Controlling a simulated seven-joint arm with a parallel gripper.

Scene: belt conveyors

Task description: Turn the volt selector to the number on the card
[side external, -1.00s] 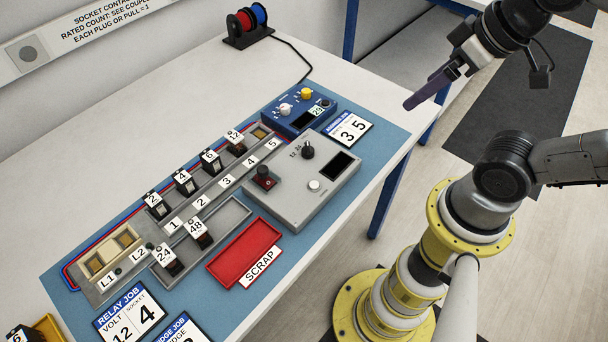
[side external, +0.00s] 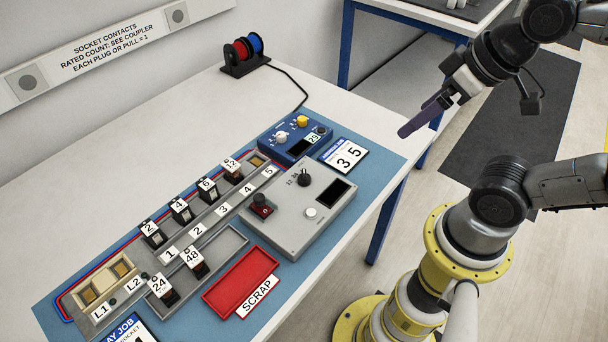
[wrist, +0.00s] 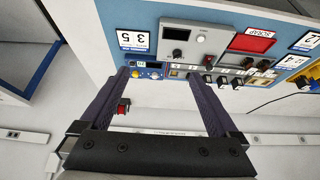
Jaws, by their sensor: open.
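The volt selector looks to be the black knob (side external: 304,179) on the grey box (side external: 284,227), with small numbers including 12 and 24 beside it. Its pointer direction is too small to tell. It also shows in the wrist view (wrist: 177,53). The relay job card (side external: 132,331) is cut off at the bottom edge; its numbers are out of frame in the side view now. Another card (side external: 345,155) reads 3 and 5 beside the blue box (side external: 293,138). My gripper (side external: 420,115) is open and empty, in the air right of the table, apart from the knob.
The grey box also carries a red-based black switch (side external: 261,205), a white button (side external: 310,212) and a dark screen (side external: 334,191). A red scrap tray (side external: 211,298), numbered modules on a rail and a cable spool (side external: 244,54) stand on the table.

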